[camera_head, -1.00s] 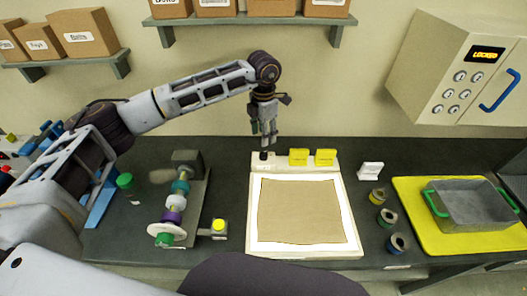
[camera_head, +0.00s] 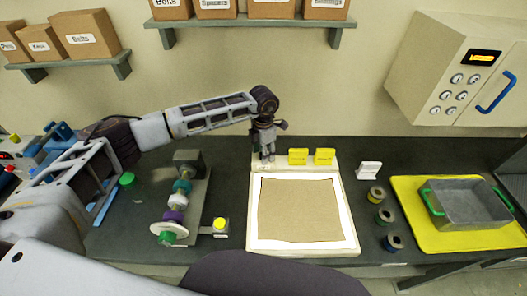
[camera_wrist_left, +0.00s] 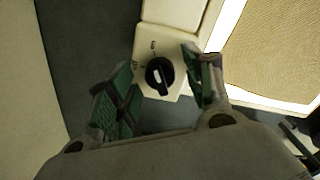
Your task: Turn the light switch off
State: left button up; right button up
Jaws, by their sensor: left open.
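The light switch is a black rotary knob (camera_wrist_left: 159,76) with a white pointer mark on a cream tab with small lettering, seen in the left wrist view. The tab joins the back left corner of a lit white light panel (camera_head: 254,218). My left gripper (camera_head: 267,157) points down over this corner in the head view and hides the knob there. In the left wrist view its green-padded fingers (camera_wrist_left: 160,82) are open, one on each side of the knob. I cannot tell whether either finger touches it. My right gripper is not in view.
A brown sheet (camera_head: 300,210) lies on the panel, with yellow blocks (camera_head: 299,156) behind. A spindle device (camera_head: 178,200) stands to the left. Spools (camera_head: 385,216), a yellow mat (camera_head: 405,200) with a metal tray (camera_head: 470,207) and a wall cabinet (camera_head: 425,65) are to the right.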

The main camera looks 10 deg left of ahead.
pick_arm(q)
jog(key=c, duration=1.1)
jog(key=shift+o, duration=0.2)
